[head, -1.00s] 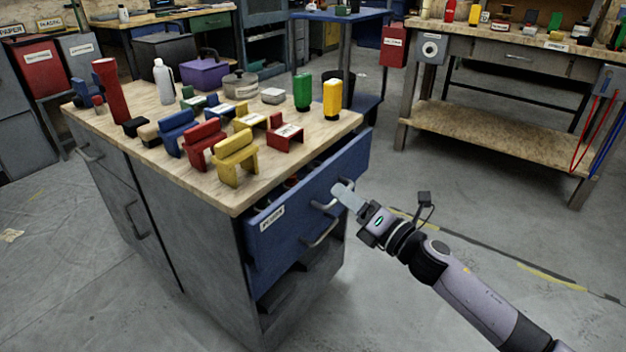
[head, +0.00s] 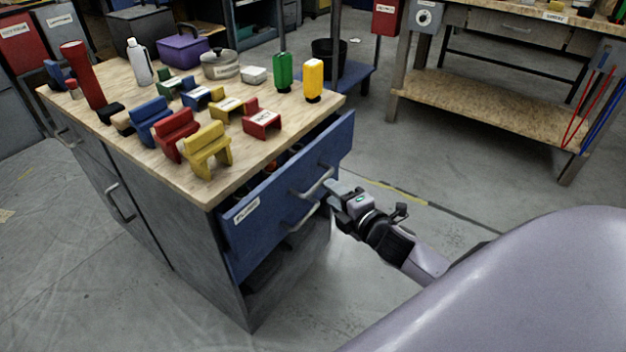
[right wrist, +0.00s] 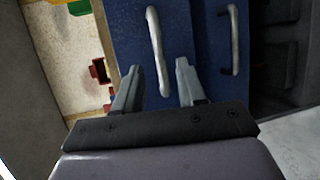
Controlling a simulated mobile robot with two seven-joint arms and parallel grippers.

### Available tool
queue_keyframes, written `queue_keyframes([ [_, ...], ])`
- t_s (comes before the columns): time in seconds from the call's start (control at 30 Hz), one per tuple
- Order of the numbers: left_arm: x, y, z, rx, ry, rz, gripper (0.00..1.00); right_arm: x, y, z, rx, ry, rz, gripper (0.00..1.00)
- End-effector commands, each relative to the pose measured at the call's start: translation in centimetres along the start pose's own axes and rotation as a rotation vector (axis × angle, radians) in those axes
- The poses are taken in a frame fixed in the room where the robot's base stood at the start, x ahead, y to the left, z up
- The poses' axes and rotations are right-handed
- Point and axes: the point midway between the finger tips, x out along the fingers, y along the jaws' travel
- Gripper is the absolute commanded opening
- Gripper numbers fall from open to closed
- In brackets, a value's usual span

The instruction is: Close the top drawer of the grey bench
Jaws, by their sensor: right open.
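The grey bench (head: 140,205) has a wooden top. Its top drawer (head: 338,140) has a blue front with a label and stands partly pulled out, with small items showing in the gap. The drawer's metal handle (head: 315,184) shows on the front, and in the right wrist view the handle (right wrist: 157,50) lies between the directions of my two fingers. My right gripper (head: 333,187) is open and empty, close in front of the blue front; in the right wrist view its fingers (right wrist: 158,75) point at the front. Contact cannot be told. My left gripper is out of view.
A second handle (head: 303,216) sits below the first. Coloured toy-like blocks (head: 207,150), a red cylinder (head: 83,75) and bottles (head: 313,80) stand on the benchtop. A workbench (head: 480,95) stands at right rear; floor between is clear. My own arm link fills the lower right.

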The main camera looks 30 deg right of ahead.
Motion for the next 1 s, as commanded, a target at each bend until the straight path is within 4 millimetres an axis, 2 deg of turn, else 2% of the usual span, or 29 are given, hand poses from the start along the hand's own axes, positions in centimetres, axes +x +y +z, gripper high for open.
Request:
queue_keyframes([
  [0.3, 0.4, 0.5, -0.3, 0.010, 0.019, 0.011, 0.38, 4.0, 0.0, 0.0, -0.003, 0.001, 0.003, 0.40],
  [0.5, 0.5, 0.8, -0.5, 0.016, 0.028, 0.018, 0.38, 5.9, 0.0, 0.0, -0.004, 0.001, 0.003, 0.40],
  [0.93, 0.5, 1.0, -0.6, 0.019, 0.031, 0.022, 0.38, 6.6, 0.1, -0.1, -0.004, 0.002, 0.002, 0.40],
  [0.97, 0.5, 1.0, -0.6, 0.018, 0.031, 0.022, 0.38, 6.6, 0.1, -0.1, -0.004, 0.002, 0.002, 0.37],
  [1.0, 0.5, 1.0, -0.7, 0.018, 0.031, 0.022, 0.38, 6.6, 0.1, -0.1, -0.004, 0.002, 0.002, 0.24],
])
